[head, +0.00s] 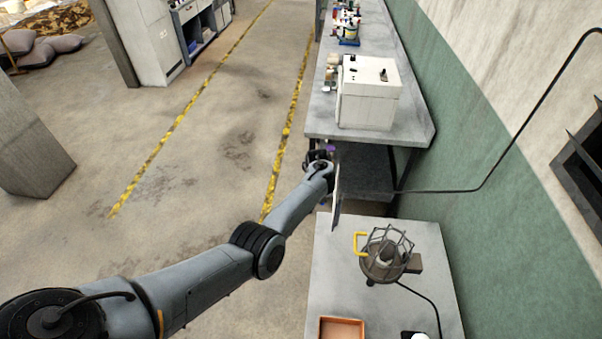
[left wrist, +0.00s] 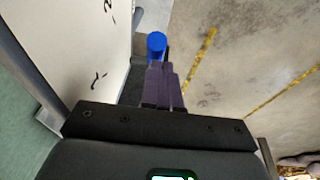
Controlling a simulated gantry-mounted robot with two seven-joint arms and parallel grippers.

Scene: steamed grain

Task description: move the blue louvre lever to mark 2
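The blue louvre lever (left wrist: 157,43) shows in the left wrist view as a round blue knob beside a pale upright panel (left wrist: 75,38). The panel carries dark marks; the one at the top edge looks like a 2, and another sits lower. The knob lies between their heights. In the head view the panel (head: 337,190) is seen nearly edge-on. My left gripper (left wrist: 158,68) has its purple fingers close together, tips at the knob's lower edge; contact is unclear. The gripper (head: 322,153) is small in the head view. My right gripper is out of view.
A grey bench (head: 318,122) with a white box (head: 367,95) stands beyond the panel. A nearer table (head: 325,265) carries a wire-caged device (head: 388,252) with a yellow handle and an orange tray (head: 341,321). Open floor lies to the left.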

